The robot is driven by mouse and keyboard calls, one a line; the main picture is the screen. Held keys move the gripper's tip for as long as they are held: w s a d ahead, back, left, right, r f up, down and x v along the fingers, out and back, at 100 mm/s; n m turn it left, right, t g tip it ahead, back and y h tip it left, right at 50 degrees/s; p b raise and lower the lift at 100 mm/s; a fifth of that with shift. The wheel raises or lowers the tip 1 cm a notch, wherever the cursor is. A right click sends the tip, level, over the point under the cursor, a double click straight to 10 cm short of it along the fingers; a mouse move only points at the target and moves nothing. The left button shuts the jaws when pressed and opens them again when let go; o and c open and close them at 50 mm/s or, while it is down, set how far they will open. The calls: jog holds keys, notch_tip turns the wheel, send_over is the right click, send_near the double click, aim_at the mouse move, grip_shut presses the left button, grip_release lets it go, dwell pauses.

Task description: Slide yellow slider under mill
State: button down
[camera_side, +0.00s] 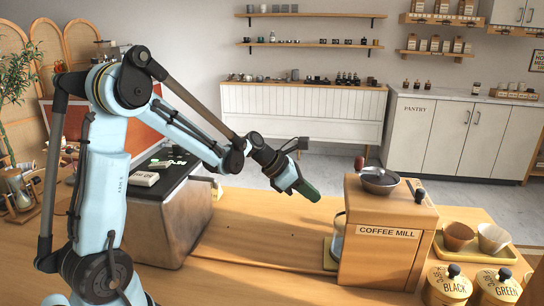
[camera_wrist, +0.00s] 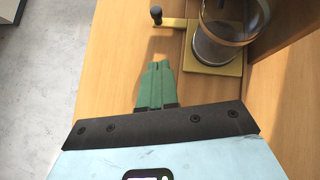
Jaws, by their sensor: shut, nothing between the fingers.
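The coffee mill (camera_side: 380,236) is a wooden box with a grey bowl on top, standing on the counter. A yellow slider plate (camera_side: 327,258) shows at the mill's left side, with a clear glass jar (camera_side: 337,240) on it. In the wrist view the yellow slider (camera_wrist: 219,70) has a side bar ending in a black knob (camera_wrist: 155,13), and the jar (camera_wrist: 216,48) stands on the plate. My gripper (camera_side: 316,197) is shut and empty, above the counter to the left of the mill. Its green fingertips (camera_wrist: 158,64) are left of the plate and apart from the knob in the wrist view.
A box-shaped machine (camera_side: 168,222) with a dark top stands left on the counter. Yellow canisters (camera_side: 449,285) and a yellow tray (camera_side: 476,254) with two cups sit right of the mill. The counter (camera_side: 260,240) between machine and mill is mostly clear.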

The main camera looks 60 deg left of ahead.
jog(key=w+a+m+g+h, duration=0.3)
jog(key=w+a+m+h, duration=0.1)
jog(key=w+a+m, duration=0.15)
jog(key=shift+m, duration=0.25)
jog(key=x, duration=0.9)
jog(key=shift+s+f, duration=0.15)
jog(key=d, duration=0.1)
jog(key=w+d, duration=0.1)
jog(key=d, duration=0.1)
jog(key=shift+w+f, duration=0.2)
jog(key=shift+w, duration=0.1)
jog(key=shift+w+d, duration=0.3)
jog(key=shift+d, duration=0.15)
jog(key=shift+w+d, duration=1.7)
